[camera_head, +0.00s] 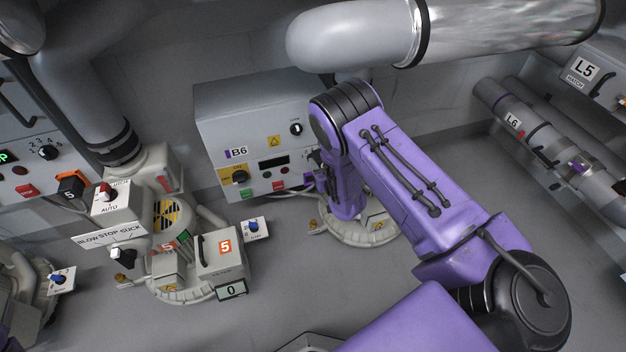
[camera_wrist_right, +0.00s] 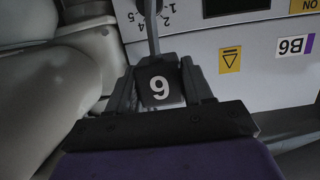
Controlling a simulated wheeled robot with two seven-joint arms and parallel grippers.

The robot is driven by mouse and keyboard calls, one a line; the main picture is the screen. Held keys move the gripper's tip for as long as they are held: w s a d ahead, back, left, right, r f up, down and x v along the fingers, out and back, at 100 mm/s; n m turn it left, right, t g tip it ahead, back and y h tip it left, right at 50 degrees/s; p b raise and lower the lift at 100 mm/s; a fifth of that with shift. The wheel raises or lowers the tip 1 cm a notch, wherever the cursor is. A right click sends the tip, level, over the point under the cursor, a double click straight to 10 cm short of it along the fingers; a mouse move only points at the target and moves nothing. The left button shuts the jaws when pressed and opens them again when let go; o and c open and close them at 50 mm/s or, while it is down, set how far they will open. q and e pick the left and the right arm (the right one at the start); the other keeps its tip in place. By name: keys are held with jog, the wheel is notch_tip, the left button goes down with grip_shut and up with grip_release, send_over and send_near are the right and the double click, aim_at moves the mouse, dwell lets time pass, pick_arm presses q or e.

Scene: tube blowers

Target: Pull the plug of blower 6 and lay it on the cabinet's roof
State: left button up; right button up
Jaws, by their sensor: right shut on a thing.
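The cabinet marked B6 (camera_head: 212,135) stands against the back wall, its flat grey roof (camera_head: 235,93) bare on the left part. My right arm covers its right side. In the wrist view the picture is turned over, so the B6 label (camera_wrist_right: 291,46) reads upside down. There my right gripper (camera_wrist_right: 160,85) is shut on the dark plug of blower 6 (camera_wrist_right: 158,84), whose white number looks like a 9. A grey cord or stem rises from the plug before the cabinet front. I cannot tell whether the plug sits in its socket. My left gripper is not in view.
Blower 5 (camera_head: 218,252) stands on the floor at the left, with the pale base of another blower (camera_head: 375,232) under my right arm. A large pipe (camera_head: 360,38) hangs above the cabinet. The L6 pipe (camera_head: 500,110) runs along the right. Floor between is open.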

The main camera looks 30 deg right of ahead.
notch_tip(320, 180, up, 22)
jog(key=p, duration=1.8)
jog(key=shift+f, duration=0.15)
jog(key=w+a, duration=0.2)
jog(key=a, duration=0.8)
jog(key=w+a+b, duration=0.1)
jog(key=w+a, duration=0.2)
jog(key=a, duration=0.8)
jog(key=shift+a, duration=0.15)
dwell(1.0)
jog(key=shift+w, duration=0.1)
jog(key=shift+w+r+b+x, duration=0.1)
jog(key=shift+r+b+x, duration=0.35)
jog(key=shift+b+x, duration=1.15)
jog(key=shift+w+r+b+x, duration=0.1)
jog(key=shift+r+b+x, duration=0.55)
jog(key=shift+x, duration=1.75)
jog(key=shift+w+r+b+x, duration=0.1)
jog(key=shift+r+b+x, duration=0.1)
jog(key=shift+b+x, duration=1.5)
jog(key=shift+w+d, duration=0.25)
jog(key=shift+w, duration=0.3)
